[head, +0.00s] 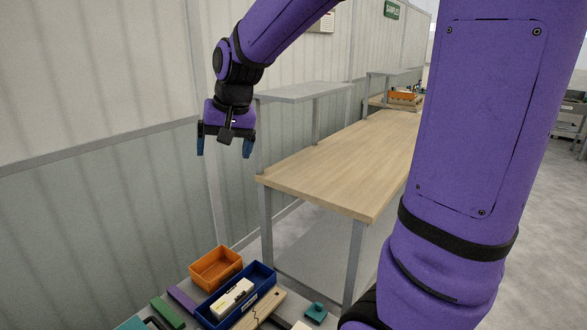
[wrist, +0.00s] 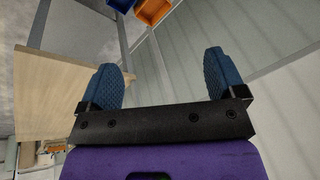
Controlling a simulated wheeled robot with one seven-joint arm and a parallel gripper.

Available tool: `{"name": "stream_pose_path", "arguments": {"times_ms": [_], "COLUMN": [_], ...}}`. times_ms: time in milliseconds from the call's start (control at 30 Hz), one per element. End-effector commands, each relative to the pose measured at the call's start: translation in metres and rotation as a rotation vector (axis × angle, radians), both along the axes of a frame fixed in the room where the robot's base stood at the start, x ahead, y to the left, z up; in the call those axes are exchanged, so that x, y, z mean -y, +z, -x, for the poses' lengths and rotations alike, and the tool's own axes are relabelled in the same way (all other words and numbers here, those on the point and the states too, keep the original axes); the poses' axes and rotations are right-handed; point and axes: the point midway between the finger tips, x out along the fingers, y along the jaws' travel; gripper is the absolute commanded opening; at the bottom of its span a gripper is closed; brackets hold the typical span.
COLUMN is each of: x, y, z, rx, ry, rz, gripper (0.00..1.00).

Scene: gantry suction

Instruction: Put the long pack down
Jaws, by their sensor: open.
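My gripper (head: 226,150) is open and empty, held high in front of the wall panels and well above the low table. Its two blue fingers stand wide apart in the wrist view (wrist: 160,80) with nothing between them. A long white pack (head: 232,299) lies in the blue tray (head: 264,276) on the low table at the bottom of the head view. The blue tray also shows at the top edge of the wrist view (wrist: 121,4). I cannot tell for sure that this white pack is the long pack.
An orange bin (head: 216,268) stands beside the blue tray. A green block (head: 168,313), a purple block (head: 183,300) and a small teal piece (head: 316,312) lie nearby. A wooden bench (head: 340,165) with a grey shelf (head: 303,91) stands right of my gripper; its top is largely clear.

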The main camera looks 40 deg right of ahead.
Motion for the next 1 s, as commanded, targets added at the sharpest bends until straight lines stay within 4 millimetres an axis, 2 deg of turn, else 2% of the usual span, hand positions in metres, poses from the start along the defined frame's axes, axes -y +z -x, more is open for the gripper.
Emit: {"name": "stream_pose_path", "arguments": {"times_ms": [33,267,400,600,800,1000], "x": [-0.001,-0.006,-0.007,-0.008,-0.007,-0.007], "y": [0.010,0.032,0.036,0.032,0.026,0.025], "z": [0.019,0.097,0.143,0.195,0.219,0.221], "rx": [0.019,0.076,0.108,0.144,0.158,0.158], "ry": [0.027,0.158,0.233,0.319,0.357,0.363], "rz": [0.012,0.085,0.136,0.204,0.239,0.244], "gripper": [0.89,0.89,0.89,0.89,0.89,0.89]}}
